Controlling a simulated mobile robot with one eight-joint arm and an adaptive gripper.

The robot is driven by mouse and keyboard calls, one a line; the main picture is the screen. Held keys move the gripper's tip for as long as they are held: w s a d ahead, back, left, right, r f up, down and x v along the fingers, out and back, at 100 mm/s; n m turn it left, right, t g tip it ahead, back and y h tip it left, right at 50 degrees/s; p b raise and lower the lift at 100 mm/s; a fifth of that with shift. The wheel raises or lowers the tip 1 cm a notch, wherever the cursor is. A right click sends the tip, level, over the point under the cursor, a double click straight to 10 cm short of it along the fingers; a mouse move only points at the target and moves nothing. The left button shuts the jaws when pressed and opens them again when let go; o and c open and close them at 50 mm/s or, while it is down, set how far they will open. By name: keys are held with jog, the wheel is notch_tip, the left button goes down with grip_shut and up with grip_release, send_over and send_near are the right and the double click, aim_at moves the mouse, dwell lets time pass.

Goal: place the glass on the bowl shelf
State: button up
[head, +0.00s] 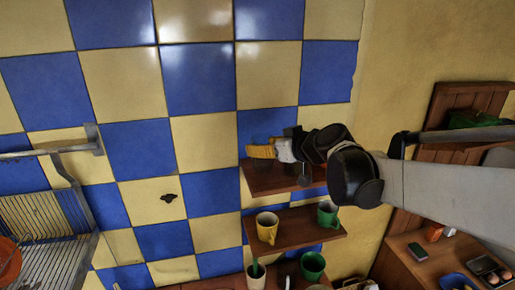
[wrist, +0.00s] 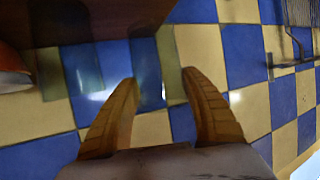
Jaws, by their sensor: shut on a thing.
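My gripper (head: 262,151) is at the upper wooden shelf (head: 262,184) on the tiled wall, in the head view. In the wrist view my gripper (wrist: 160,77) has its two yellow-brown fingers apart, with a faint, clear glass (wrist: 148,72) between them. The glass is so transparent that its outline and tilt are hard to tell; I cannot make it out in the head view. An orange bowl (wrist: 12,72) shows at the left edge of the wrist view, beside the dark shelf board (wrist: 75,20). My arm covers the right part of the upper shelf in the head view.
The lower shelf (head: 296,231) holds a yellow mug (head: 267,229) and a green mug (head: 327,215). Below stand a green cup (head: 312,266) and a cream cup (head: 256,278). A wire dish rack (head: 60,240) hangs at left. The tiled wall is close behind.

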notch_tip(320, 180, down, 3)
jog(key=shift+f, duration=0.1)
jog(key=shift+f, duration=0.1)
jog(key=o, duration=1.3)
jog(key=shift+c, duration=0.2)
